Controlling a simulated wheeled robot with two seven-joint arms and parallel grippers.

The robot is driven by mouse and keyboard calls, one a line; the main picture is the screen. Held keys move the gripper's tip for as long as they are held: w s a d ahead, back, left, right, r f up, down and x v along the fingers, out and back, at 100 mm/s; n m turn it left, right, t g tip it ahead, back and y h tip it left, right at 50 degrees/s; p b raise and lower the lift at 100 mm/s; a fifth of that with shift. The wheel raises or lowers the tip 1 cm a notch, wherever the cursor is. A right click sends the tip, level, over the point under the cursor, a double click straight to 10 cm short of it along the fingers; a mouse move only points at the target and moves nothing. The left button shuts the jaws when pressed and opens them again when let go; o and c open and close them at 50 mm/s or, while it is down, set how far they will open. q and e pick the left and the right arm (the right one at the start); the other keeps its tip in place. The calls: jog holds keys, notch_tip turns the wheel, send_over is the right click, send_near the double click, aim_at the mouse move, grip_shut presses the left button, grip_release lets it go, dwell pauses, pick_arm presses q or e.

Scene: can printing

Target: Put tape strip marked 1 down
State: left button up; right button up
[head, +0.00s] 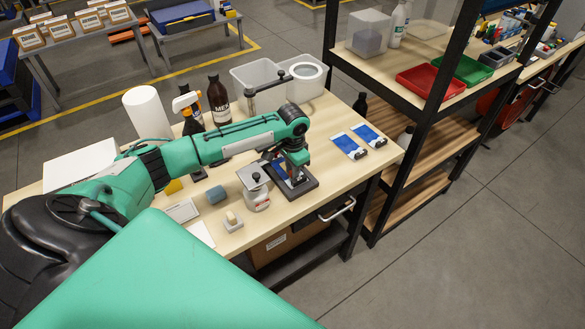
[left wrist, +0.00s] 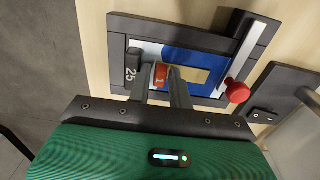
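My left gripper (head: 296,174) points down over a dark frame (head: 303,190) on the workbench. In the left wrist view the gripper's fingers (left wrist: 160,80) are closed around a small red-orange piece marked 1 (left wrist: 160,74), which looks like the tape strip. It is over a blue, white and tan sheet (left wrist: 205,72) lying in the frame (left wrist: 140,22). Whether the strip touches the sheet I cannot tell. A dark block marked 25 (left wrist: 132,72) is just left of the fingers. My right gripper is not in view.
A red knob (left wrist: 237,91) is on a bar at the frame's right side. A metal pot (head: 256,196) stands left of the frame. Two blue-and-white sheets (head: 349,145) (head: 369,135) lie to the right. Bottles (head: 218,99) and a clear bin (head: 255,78) stand behind.

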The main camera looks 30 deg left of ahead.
pick_arm(q)
jog(key=shift+r, duration=0.15)
jog(key=shift+r, duration=0.3)
notch_tip(320, 180, up, 12)
jog(key=b, duration=0.2)
jog(key=shift+f+b, duration=0.25)
jog(key=shift+b, duration=0.1)
